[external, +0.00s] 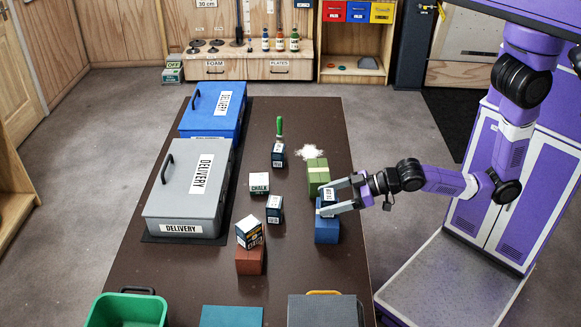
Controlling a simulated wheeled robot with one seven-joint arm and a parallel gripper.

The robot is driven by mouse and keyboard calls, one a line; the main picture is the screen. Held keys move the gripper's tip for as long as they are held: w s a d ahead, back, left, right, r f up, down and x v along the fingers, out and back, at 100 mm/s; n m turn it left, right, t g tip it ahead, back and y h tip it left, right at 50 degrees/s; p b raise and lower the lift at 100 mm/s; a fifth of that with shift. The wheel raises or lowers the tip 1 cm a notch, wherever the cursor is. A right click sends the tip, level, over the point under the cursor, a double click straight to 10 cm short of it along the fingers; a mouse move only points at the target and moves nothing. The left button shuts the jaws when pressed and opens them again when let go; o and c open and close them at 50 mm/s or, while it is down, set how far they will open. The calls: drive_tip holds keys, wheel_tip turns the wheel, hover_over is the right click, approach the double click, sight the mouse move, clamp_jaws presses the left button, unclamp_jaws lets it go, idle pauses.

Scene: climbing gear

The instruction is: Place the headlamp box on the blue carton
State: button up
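The blue carton (326,233) stands on the brown table towards its right edge. A small dark blue box (328,196) with a white label sits over the top of this carton, seemingly resting on it. I take it for the headlamp box, but its label is too small to read surely. My gripper (330,199) reaches in from the right, with one finger along the box's far side and one along its near side. I cannot tell whether the fingers press on the box or stand just clear. The near finger hides part of the box and the carton's top edge.
A green carton (317,170) stands behind the blue one. Small boxes, including a chalk box (259,182), stand to the left. A box (249,231) sits on a red carton (250,263). Grey (188,195) and blue (213,106) delivery cases line the left side.

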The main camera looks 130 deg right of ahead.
drive_tip(key=shift+r, duration=0.1)
drive_tip(key=shift+s+a+r, duration=0.1)
drive_tip(key=v, duration=1.1)
drive_tip(key=s+a+f+n+t+y, duration=0.25)
drive_tip(key=a+n+y, duration=0.25)
drive_tip(key=a, duration=1)
drive_tip(key=s+a+r+n+t+y, duration=0.2)
drive_tip(key=s+a+n+y, duration=0.2)
drive_tip(key=s+a, duration=0.5)
drive_tip(key=shift+s+a+r+t+y, duration=0.2)
drive_tip(key=shift+a+r+t+y, duration=0.1)
drive_tip(key=shift+a+t, duration=0.1)
